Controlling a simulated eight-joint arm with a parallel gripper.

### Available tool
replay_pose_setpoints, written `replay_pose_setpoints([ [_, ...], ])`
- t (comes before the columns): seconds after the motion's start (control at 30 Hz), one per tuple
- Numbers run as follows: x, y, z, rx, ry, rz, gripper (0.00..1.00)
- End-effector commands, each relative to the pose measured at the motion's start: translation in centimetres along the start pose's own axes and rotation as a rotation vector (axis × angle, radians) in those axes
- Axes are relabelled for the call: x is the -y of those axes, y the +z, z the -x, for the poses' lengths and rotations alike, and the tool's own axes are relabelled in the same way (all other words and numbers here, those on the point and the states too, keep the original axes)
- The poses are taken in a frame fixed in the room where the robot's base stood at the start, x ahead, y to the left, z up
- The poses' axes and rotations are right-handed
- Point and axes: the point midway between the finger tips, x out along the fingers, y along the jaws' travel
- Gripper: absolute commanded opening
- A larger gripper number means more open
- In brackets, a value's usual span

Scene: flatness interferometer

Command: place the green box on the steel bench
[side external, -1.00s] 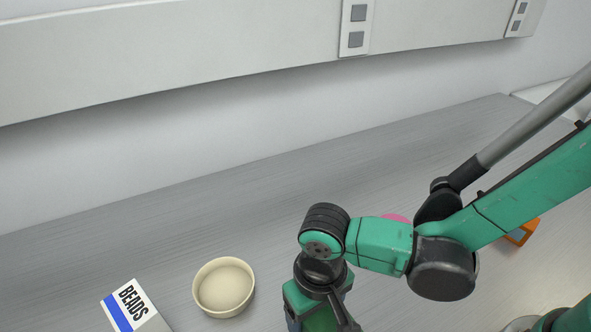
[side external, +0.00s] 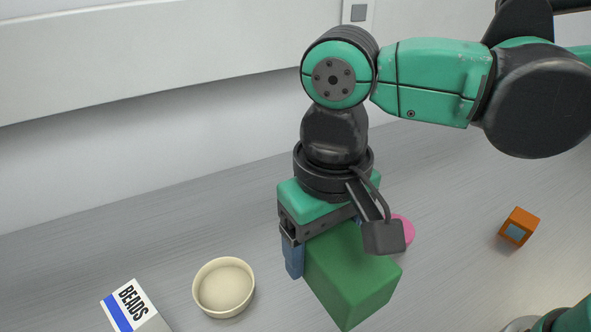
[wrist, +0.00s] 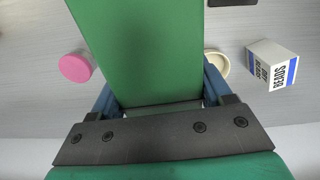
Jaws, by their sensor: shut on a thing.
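The green box (side external: 352,277) is a plain dark green block. My gripper (side external: 325,250) is shut on it, with a blue finger against its side. The box hangs below my gripper, and it appears to be held above the bench in the side view. In the wrist view the green box (wrist: 145,50) fills the upper middle between the two blue fingers (wrist: 158,95). The steel bench (side external: 450,215) is the grey brushed surface beneath. The underside of the box is hidden.
A cream bowl (side external: 223,288) and a white and blue BEADS box (side external: 135,308) stand at the left. A pink round thing (side external: 404,229) is partly hidden behind my gripper. An orange cube (side external: 519,227) stands at the right. Bare bench lies between the pink thing and the cube.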

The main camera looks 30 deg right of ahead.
Motion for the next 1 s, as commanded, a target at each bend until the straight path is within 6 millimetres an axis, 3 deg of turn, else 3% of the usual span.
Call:
replay_pose_setpoints([
  [0.2,0.0,-0.1,3.6,0.0,0.0,0.0,0.02],
  [0.37,-0.3,-0.4,4.8,0.0,0.0,-0.004,0.02],
  [0.47,-1.6,-1.8,5.0,0.0,0.0,-0.018,0.02],
  [0.57,-4.3,-4.1,4.7,0.0,0.0,-0.036,0.02],
  [0.73,-11.0,-8.0,3.9,0.0,0.0,-0.066,0.02],
  [0.9,-17.3,-9.9,3.1,0.0,0.0,-0.085,0.02],
  [1.0,-19.7,-10.3,2.9,0.0,0.0,-0.089,0.02],
])
